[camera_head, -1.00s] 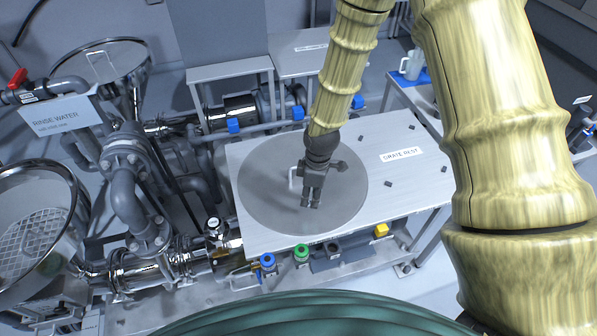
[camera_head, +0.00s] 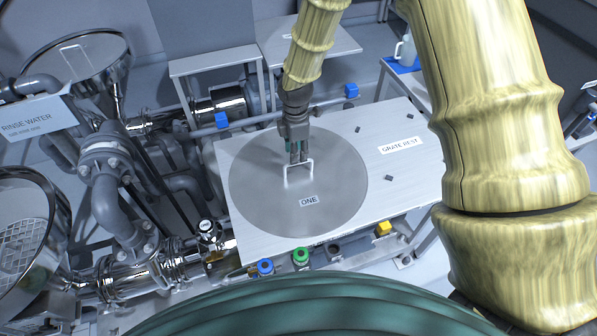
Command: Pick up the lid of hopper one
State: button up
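The lid marked ONE (camera_head: 330,215) is a flat grey disc lying on the bench top (camera_head: 235,240). Its pale upright loop handle (camera_head: 285,176) stands near the disc's middle. My gripper (camera_head: 298,160) points down at the handle, with its two fingertips at or just over the top bar. The fingers are close together, and I cannot tell whether they touch or grip the bar. An open round hopper (camera_head: 8,272) with a grate inside stands at the lower left. Another round vessel (camera_head: 122,80) at the upper left has a cover with a similar handle.
The bench right of the lid carries a GRATE REST label (camera_head: 401,145) and small dark pegs (camera_head: 390,178). Pipes (camera_head: 105,200), a gauge (camera_head: 208,229) and blue, green and yellow fittings crowd its left and front. A jug (camera_head: 405,50) stands at the upper right.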

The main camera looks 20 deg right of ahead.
aim_at(298, 168)
jog(key=shift+s+d+f+p, duration=0.1)
jog(key=shift+d+f+p, duration=0.05)
jog(key=shift+f+p, duration=0.5)
jog(key=shift+s+d+f+p, duration=0.1)
jog(key=shift+f+p, duration=0.35)
jog(key=shift+f, duration=0.35)
jog(key=shift+w+f+p, duration=0.1)
jog(key=shift+f+p, duration=0.3)
jog(key=shift+f, duration=1)
grip_shut()
